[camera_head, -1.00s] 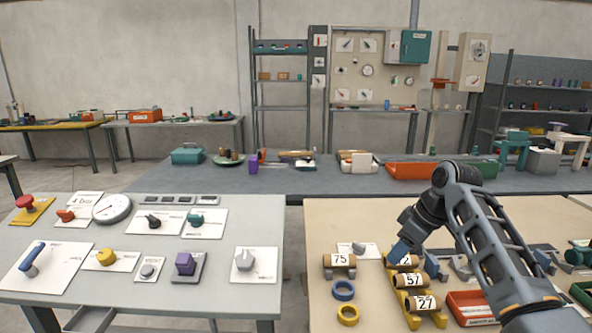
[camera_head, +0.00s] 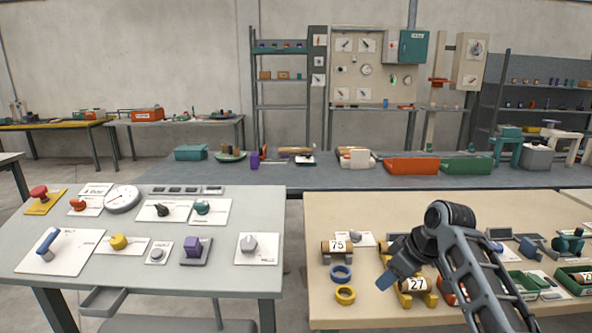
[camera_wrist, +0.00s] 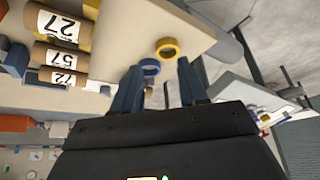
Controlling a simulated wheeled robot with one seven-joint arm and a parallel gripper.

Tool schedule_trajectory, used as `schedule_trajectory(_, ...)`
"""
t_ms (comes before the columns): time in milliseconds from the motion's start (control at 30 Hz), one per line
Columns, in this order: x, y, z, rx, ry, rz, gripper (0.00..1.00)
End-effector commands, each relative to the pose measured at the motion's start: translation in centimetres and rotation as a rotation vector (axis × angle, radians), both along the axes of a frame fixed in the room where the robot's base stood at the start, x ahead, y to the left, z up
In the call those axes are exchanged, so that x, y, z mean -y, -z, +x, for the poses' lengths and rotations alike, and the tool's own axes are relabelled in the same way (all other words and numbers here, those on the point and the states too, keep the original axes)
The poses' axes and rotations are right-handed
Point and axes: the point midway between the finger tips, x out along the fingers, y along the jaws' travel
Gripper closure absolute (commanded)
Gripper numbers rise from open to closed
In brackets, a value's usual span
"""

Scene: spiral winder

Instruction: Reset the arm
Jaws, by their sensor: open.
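My gripper (camera_head: 391,280) is over the front part of the right beige table, beside the yellow rack. In the wrist view its two blue fingers (camera_wrist: 158,88) are spread apart with nothing between them. The yellow rack (camera_head: 388,282) holds brown rolls; the roll marked 27 (camera_head: 416,285) shows at the front, the others are mostly hidden behind my arm. The wrist view shows rolls marked 27 (camera_wrist: 60,24), 57 (camera_wrist: 60,56) and 72 (camera_wrist: 62,77). A roll marked 75 (camera_head: 338,246) stands apart at left.
A blue ring (camera_head: 341,273) and a yellow ring (camera_head: 345,295) lie near the beige table's front left. Green trays (camera_head: 580,280) lie at right. The grey left table (camera_head: 120,275) carries knobs, a lever and a gauge (camera_head: 123,198). A gap separates the two tables.

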Motion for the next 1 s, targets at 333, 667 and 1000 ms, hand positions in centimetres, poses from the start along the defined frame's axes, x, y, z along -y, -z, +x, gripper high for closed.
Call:
schedule_trajectory(333,-3.3,10.0,-5.6,0.08,0.123,0.069,0.57)
schedule_trajectory(667,-5.8,18.8,-15.8,0.207,0.315,0.151,0.57)
schedule_trajectory(1000,-5.8,22.4,-28.3,0.344,0.5,0.205,0.57)
